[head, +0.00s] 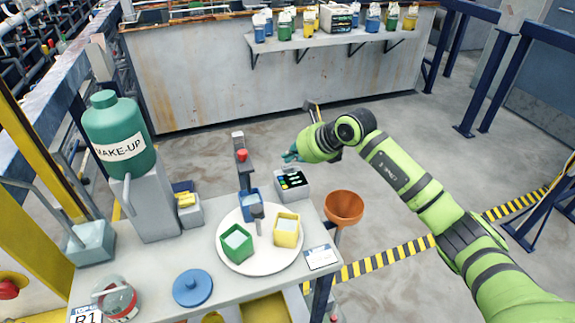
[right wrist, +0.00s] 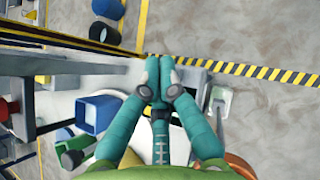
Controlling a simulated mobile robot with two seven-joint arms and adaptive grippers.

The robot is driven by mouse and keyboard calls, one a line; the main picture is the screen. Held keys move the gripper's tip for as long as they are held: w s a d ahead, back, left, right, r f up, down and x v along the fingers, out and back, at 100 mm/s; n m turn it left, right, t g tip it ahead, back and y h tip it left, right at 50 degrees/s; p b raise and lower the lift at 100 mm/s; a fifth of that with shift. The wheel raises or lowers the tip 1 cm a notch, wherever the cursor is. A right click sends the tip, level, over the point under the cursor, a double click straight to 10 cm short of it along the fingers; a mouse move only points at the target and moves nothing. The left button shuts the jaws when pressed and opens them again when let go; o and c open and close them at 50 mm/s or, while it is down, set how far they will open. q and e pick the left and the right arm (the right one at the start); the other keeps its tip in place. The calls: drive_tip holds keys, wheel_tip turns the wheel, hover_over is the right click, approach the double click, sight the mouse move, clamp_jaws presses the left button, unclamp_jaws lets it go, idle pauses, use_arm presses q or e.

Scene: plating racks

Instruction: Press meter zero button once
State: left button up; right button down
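The meter (head: 291,185) is a small grey box with a dark face and coloured buttons, at the back edge of the table in the head view. I cannot tell which button is the zero button. My right gripper (head: 291,157) is just above and behind the meter and looks apart from it. In the right wrist view the teal fingers (right wrist: 159,68) are together at their tips with nothing seen between them. The meter is not clearly visible there. My left gripper is not in view.
A round white plate (head: 228,256) holds blue, green and yellow cups. A post with a red knob (head: 241,155) stands left of the meter. An orange funnel (head: 344,206) is to its right. A green make-up bottle (head: 118,135) stands at the left.

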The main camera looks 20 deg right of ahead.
sight(291, 167)
drive_tip(key=shift+r+p, duration=1.6)
drive_tip(key=shift+r, duration=0.95)
drive_tip(key=shift+f, duration=0.1)
